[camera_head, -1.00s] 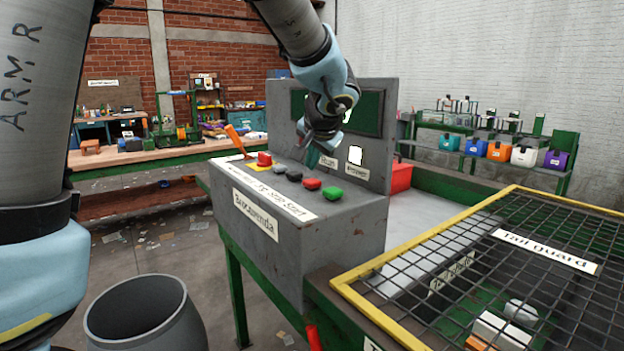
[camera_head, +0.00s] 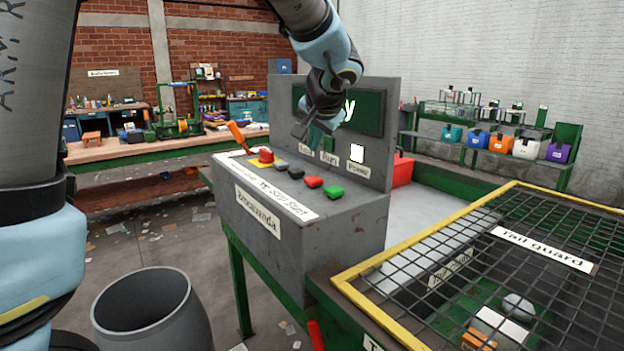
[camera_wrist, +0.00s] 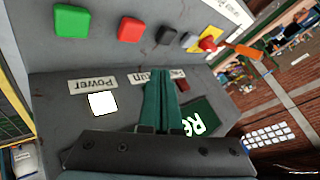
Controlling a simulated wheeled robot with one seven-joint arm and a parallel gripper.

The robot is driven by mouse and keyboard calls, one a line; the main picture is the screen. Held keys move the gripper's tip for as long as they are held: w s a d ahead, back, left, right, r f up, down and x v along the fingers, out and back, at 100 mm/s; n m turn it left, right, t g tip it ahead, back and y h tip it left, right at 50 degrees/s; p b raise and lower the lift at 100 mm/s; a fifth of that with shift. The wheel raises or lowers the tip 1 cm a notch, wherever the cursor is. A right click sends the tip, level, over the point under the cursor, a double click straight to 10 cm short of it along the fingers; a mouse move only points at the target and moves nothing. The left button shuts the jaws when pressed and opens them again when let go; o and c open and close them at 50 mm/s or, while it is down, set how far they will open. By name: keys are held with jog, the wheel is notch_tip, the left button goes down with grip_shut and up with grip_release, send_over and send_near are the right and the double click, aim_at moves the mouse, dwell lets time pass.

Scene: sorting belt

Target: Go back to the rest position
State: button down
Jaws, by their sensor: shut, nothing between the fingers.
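My gripper (camera_head: 303,136) is in front of the upright back panel of the grey control console (camera_head: 345,235), above its row of buttons. In the wrist view the gripper's two green fingers (camera_wrist: 159,88) lie together with nothing between them. The console top carries a green button (camera_head: 333,193), a red button (camera_head: 313,182), dark buttons, a red knob (camera_head: 265,155) on a yellow plate and an orange lever (camera_head: 237,134). A white lit square (camera_head: 356,153) sits above the Power label. The dark green screen (camera_head: 370,112) shows light letters, partly hidden by my arm.
A yellow-framed mesh guard (camera_head: 500,255) covers the belt at right. A grey bin (camera_head: 150,310) stands on the floor in front. A red box (camera_head: 402,170) is behind the console. A workbench (camera_head: 150,147) and a shelf with coloured bins (camera_head: 500,143) stand farther back.

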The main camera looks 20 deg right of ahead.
jog(key=a+f, duration=0.2)
jog(key=a, duration=0.1)
jog(key=w+a+f+n+g+y, duration=0.1)
jog(key=a, duration=0.3)
jog(key=a+f+n+g, duration=0.1)
jog(key=a+f, duration=0.1)
jog(key=a, duration=0.1)
jog(key=shift+w+a+f+y, duration=0.3)
jog(key=shift+w, duration=0.1)
jog(key=s+a+f+n+g, duration=0.1)
jog(key=s+a+f, duration=0.3)
jog(key=a, duration=0.4)
jog(key=s+a+f+n+g, duration=0.2)
jog(key=s+a+f+n, duration=0.1)
jog(key=a, duration=0.6)
jog(key=s+a+f+n+g, duration=0.2)
jog(key=s+a+f+n, duration=0.2)
jog(key=a, duration=0.4)
jog(key=shift+s+a+f, duration=0.25)
jog(key=shift+s+f, duration=0.1)
jog(key=shift+f, duration=0.5)
jog(key=shift+d, duration=0.15)
